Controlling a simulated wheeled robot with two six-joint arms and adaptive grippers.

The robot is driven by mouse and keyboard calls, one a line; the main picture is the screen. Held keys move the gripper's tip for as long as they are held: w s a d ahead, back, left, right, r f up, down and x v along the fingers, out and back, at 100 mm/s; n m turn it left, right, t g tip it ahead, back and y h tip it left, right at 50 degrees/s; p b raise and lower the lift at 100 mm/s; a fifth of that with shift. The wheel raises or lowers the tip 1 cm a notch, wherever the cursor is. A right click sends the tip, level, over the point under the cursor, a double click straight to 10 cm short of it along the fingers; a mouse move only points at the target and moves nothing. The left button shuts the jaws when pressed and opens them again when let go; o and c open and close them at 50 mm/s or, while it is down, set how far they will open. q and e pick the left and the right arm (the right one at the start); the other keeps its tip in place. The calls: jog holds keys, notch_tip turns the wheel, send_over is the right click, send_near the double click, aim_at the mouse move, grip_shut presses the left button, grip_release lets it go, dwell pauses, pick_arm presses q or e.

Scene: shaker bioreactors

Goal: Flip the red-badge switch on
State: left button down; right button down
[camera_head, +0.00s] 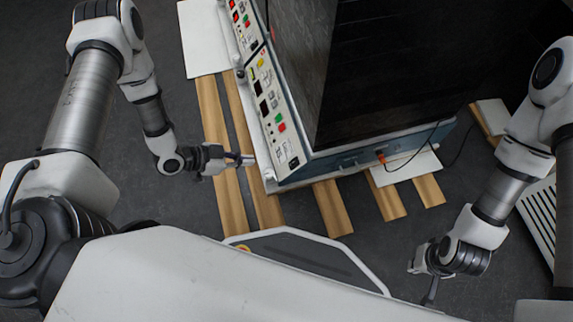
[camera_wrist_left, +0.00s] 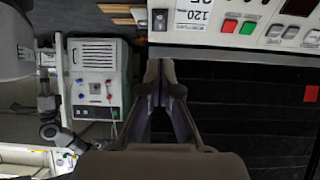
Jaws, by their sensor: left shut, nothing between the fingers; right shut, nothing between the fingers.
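The shaker unit has a pale control panel (camera_head: 268,105) facing my left arm, with red and green buttons and dark displays. A small black switch (camera_head: 294,163) is at the panel's near end. A black switch also shows in the left wrist view (camera_wrist_left: 159,19), beside a white label. A red square (camera_wrist_left: 311,93) is on the dark front; I cannot tell whether it is the red badge. My left gripper (camera_head: 250,160) is shut and empty, just outside the near end of the panel. In the wrist view its fingertips point towards the switch, apparently apart from it. My right gripper (camera_head: 430,296) is shut and empty, away from the unit.
A second panel (camera_head: 243,22) continues along the far end. Wooden slats (camera_head: 332,208) lie under the unit. A cable with an orange plug (camera_head: 381,157) comes from the unit's near side. Another pale device (camera_wrist_left: 97,82) stands left in the wrist view.

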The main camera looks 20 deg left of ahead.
aim_at(294, 161)
pick_arm(q)
jog(key=shift+r, duration=0.1)
jog(key=b+x, duration=0.8)
jog(key=x, duration=0.5)
jog(key=shift+d+f, duration=0.2)
jog(key=shift+f, duration=0.1)
jog(key=shift+w+d, duration=0.15)
jog(key=shift+w, duration=0.05)
jog(key=shift+r, duration=0.1)
jog(key=p, duration=0.2)
jog(key=d+r+g+y+p, duration=0.1)
jog(key=p, duration=0.1)
jog(key=shift+w+y, duration=0.3)
jog(key=shift+w+f+y, duration=0.1)
jog(key=shift+f+y, duration=0.3)
jog(key=shift+f, duration=0.15)
jog(key=shift+w+d+r+g+p, duration=0.1)
jog(key=shift+d+r+g+p, duration=0.2)
jog(key=shift+r+p, duration=0.6)
jog(key=shift+f, duration=0.1)
